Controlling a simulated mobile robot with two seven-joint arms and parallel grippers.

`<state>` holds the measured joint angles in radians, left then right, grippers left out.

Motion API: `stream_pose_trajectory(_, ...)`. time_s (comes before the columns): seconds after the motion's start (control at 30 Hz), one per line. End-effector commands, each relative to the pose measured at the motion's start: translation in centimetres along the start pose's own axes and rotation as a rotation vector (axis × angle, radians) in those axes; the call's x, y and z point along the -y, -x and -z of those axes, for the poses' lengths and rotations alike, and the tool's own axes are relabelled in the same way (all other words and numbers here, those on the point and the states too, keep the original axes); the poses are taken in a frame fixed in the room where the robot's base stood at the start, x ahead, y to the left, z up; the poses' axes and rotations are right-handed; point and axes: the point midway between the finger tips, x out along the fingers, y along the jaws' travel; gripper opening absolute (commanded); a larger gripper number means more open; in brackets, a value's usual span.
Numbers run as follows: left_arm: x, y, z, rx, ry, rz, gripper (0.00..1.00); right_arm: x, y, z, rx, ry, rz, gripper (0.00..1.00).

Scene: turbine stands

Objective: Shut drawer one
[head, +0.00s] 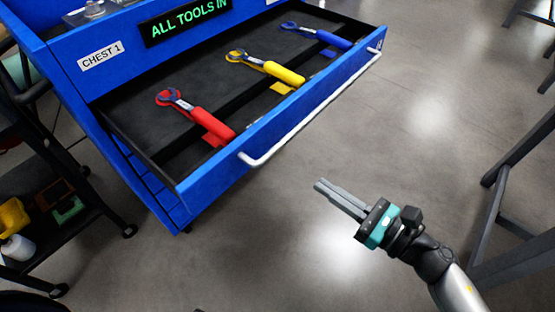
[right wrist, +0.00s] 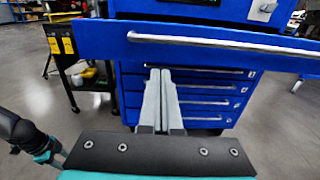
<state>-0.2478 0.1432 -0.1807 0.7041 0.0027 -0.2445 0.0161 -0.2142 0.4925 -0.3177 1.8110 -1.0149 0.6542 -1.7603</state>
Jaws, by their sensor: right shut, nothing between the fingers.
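The blue tool chest (head: 60,60), labelled CHEST 1, has its top drawer (head: 285,122) pulled open in the head view. A wrench with a red handle (head: 210,122), one with a yellow handle (head: 283,73) and one with a blue handle (head: 330,38) lie in it. A long silver handle (head: 310,118) runs along the drawer front. My right gripper (head: 340,198) is shut and empty, in front of the drawer and apart from the handle. In the right wrist view the open drawer's handle (right wrist: 220,42) is above my fingers (right wrist: 160,100).
Lower drawers (right wrist: 205,100) of the chest look shut. A dark cart (head: 60,200) with several items stands at the left. Grey metal legs (head: 505,200) stand at the right. The floor (head: 270,240) in front of the drawer is clear.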

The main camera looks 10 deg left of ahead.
Motion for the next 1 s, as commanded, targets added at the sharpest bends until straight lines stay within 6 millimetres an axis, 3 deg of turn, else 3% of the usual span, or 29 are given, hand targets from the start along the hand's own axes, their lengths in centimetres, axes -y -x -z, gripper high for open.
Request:
stream_pose_trajectory(0.23,0.1,0.0,0.7,-0.014,0.002,0.002,0.5,-0.3,-2.4,-0.4,0.004,0.032,-0.015,0.0)
stream_pose_trajectory(0.7,0.3,-0.1,-0.5,0.003,0.001,0.004,0.5,-0.4,-11.8,-0.3,0.004,0.027,-0.012,0.0)
stream_pose_trajectory(1.0,0.2,-0.1,0.4,-0.01,0.0,0.003,0.5,-0.4,-14.0,-0.2,0.001,0.025,-0.012,0.0)
